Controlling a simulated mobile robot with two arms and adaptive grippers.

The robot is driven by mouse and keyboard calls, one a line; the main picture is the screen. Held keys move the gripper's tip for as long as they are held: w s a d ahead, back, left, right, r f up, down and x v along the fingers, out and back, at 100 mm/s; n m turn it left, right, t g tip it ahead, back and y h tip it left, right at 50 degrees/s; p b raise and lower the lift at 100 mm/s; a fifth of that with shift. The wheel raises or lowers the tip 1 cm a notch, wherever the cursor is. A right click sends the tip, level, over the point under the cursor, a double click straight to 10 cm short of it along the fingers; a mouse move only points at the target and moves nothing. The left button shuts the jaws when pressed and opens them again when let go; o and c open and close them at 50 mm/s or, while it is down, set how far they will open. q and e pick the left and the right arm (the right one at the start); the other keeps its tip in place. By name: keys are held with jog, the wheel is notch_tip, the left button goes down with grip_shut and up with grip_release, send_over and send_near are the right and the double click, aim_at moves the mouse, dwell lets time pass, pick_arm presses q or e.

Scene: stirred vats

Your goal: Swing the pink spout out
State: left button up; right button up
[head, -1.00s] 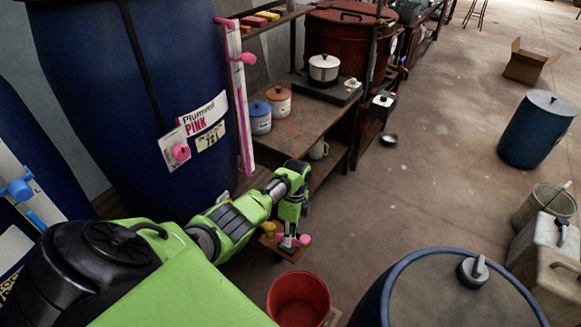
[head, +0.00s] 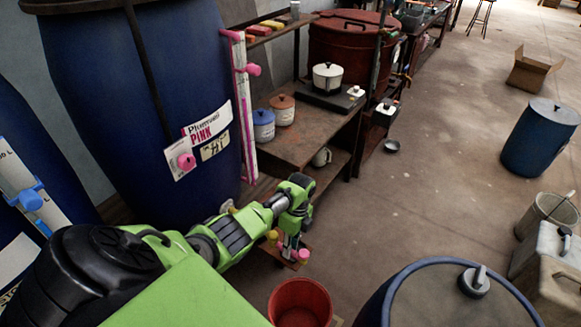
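The blue vat labelled PINK (head: 160,90) stands at the left. A round pink knob (head: 186,161) sits on its label card. A small pink piece (head: 304,254) shows low beside my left gripper (head: 289,253), near a small wooden board. It may be the spout's end; the rest of it is hidden by my arm. My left gripper points down, right next to this pink piece. Whether its fingers are apart or touch the piece is too small to tell. My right gripper is out of view.
A red bucket (head: 300,302) stands on the floor below the gripper. A blue drum (head: 450,295) is at the front right. A shelf table (head: 295,140) with pots is behind the gripper. A pink-edged gauge (head: 243,110) stands beside the vat.

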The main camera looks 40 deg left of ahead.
pick_arm(q)
jog(key=shift+o, duration=1.3)
jog(key=shift+w+r, duration=0.1)
jog(key=shift+r, duration=0.2)
notch_tip(320, 180, up, 11)
jog(key=w, duration=0.2)
jog(key=shift+a, duration=0.1)
